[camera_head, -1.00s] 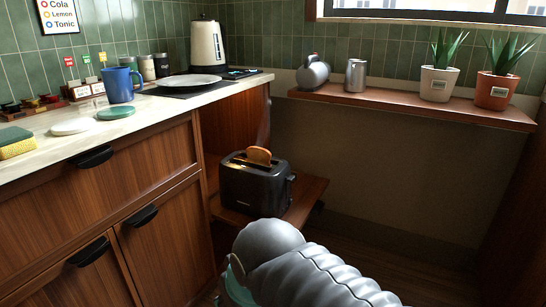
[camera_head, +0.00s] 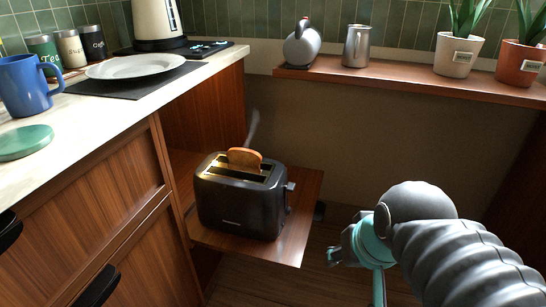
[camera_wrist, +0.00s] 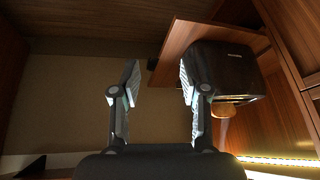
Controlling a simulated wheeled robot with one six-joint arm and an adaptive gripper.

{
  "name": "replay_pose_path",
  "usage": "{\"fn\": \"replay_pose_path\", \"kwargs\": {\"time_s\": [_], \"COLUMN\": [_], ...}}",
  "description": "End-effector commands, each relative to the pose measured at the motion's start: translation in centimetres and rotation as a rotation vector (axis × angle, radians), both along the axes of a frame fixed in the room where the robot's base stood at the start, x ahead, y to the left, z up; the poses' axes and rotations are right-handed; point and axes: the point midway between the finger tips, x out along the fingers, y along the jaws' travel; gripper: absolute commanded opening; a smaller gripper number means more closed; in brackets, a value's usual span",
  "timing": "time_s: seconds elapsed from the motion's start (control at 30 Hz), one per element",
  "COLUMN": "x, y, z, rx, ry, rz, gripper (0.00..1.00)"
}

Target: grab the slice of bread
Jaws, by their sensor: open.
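The slice of bread (camera_head: 244,159) is browned and stands upright in the far slot of a black toaster (camera_head: 240,207), its top sticking out and its lower part hidden. The toaster stands on a low wooden shelf (camera_head: 287,245). My gripper (camera_head: 336,247) is to the right of the toaster, apart from it, its fingers small and partly hidden in this view. In the wrist view my gripper (camera_wrist: 160,78) is open and empty. There the dark toaster (camera_wrist: 222,68) is to the right of the fingers, with the bread (camera_wrist: 224,110) at its edge.
The counter at left holds a white plate (camera_head: 135,66), a blue mug (camera_head: 25,85), canisters and a kettle (camera_head: 158,20). A wall shelf (camera_head: 400,82) at the back bears a metal pitcher (camera_head: 356,46) and potted plants. The floor right of the toaster shelf is clear.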

Motion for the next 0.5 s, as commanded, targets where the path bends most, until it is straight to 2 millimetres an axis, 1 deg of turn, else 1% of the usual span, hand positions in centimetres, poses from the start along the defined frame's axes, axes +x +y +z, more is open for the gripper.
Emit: {"fn": "replay_pose_path", "kwargs": {"time_s": [0.17, 0.27, 0.37, 0.4, 0.47, 0.5], "x": [3.7, 6.6, 9.7, 11.0, 13.1, 14.5], "y": [2.2, 3.6, 4.9, 5.4, 6.1, 6.5], "z": [0.7, 1.3, 1.8, 2.0, 2.3, 2.4], "rx": [0.241, 0.41, 0.574, 0.637, 0.732, 0.793], "ry": [0.115, 0.204, 0.298, 0.337, 0.399, 0.444], "rz": [-0.209, -0.367, -0.523, -0.584, -0.672, -0.731], "gripper": [0.45, 0.45, 0.45, 0.45, 0.45, 0.45]}}
